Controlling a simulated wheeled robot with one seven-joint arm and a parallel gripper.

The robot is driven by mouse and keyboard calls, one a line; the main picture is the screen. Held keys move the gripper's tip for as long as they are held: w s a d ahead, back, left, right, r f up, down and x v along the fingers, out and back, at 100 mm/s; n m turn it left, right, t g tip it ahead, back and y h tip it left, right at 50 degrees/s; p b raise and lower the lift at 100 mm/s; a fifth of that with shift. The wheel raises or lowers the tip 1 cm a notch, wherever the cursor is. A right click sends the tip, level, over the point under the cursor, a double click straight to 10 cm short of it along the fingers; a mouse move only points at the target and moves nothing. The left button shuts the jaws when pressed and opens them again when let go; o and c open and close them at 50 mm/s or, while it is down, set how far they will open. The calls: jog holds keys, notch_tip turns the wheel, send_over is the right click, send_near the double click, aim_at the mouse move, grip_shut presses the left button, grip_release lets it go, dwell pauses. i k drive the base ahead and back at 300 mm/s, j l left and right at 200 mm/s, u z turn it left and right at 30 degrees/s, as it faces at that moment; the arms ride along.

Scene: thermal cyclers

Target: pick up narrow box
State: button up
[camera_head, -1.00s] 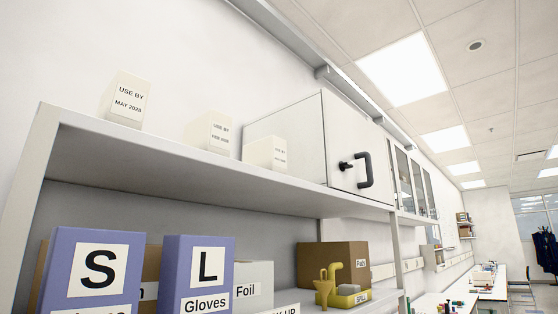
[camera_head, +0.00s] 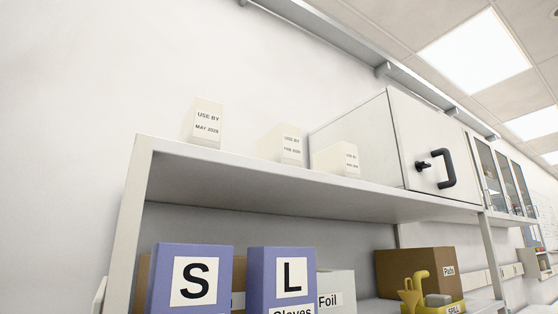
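Three cream boxes with "USE BY" labels stand apart on the upper shelf in the head view. The left box (camera_head: 203,124) is the tallest and narrowest looking, and its label reads MAY 2028 or similar. The middle box (camera_head: 280,144) is shorter. The right box (camera_head: 336,159) is the lowest and looks longer, close to the wall cabinet. I cannot tell for certain which one the task calls narrow. My gripper is not in view.
The upper shelf (camera_head: 290,184) ends at an upright on the left. A white cabinet (camera_head: 410,140) with a black handle closes off its right. Below stand purple glove boxes (camera_head: 190,280) (camera_head: 282,278), a foil box (camera_head: 336,290), a brown box (camera_head: 414,268) and yellow items (camera_head: 412,292).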

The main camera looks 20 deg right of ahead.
aim_at(281, 144)
jog(key=l+u, duration=0.25)
jog(key=l, duration=0.4)
jog(key=k+l+u, duration=0.1)
jog(key=l+u, duration=0.15)
jog(key=l, duration=0.4)
